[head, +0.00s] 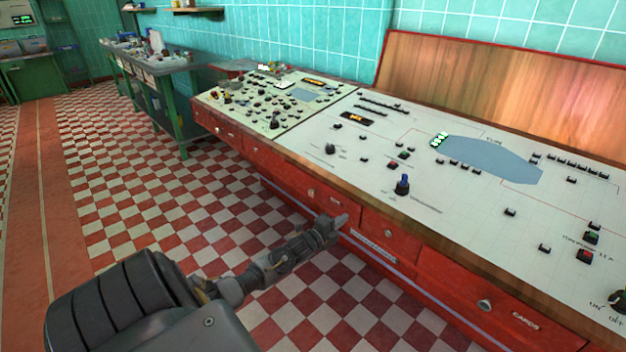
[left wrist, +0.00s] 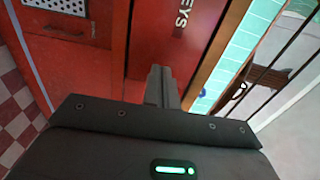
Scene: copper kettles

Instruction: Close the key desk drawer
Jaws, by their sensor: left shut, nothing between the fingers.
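The key drawer (head: 325,197) is a red drawer front with a small round knob, under the sloping control desk's edge. In the left wrist view, its dark red face (left wrist: 175,50) bears white letters, "KEYS" partly cut off. My left gripper (head: 342,221) is shut and empty, with its fingertips at the lower right part of this front in the head view. The left wrist view shows the shut fingers (left wrist: 160,80) pointing at the red face below the letters. I cannot tell whether they touch it. The front looks nearly flush; any small gap is unclear. My right gripper is not in view.
Another red drawer (head: 389,234) with a knob is just right of it, and a drawer marked "CARDS" (head: 525,316) is farther right. The control desk (head: 290,145) carries many knobs and buttons. The checkered floor (head: 150,200) in front is clear. A green workbench (head: 170,100) stands behind left.

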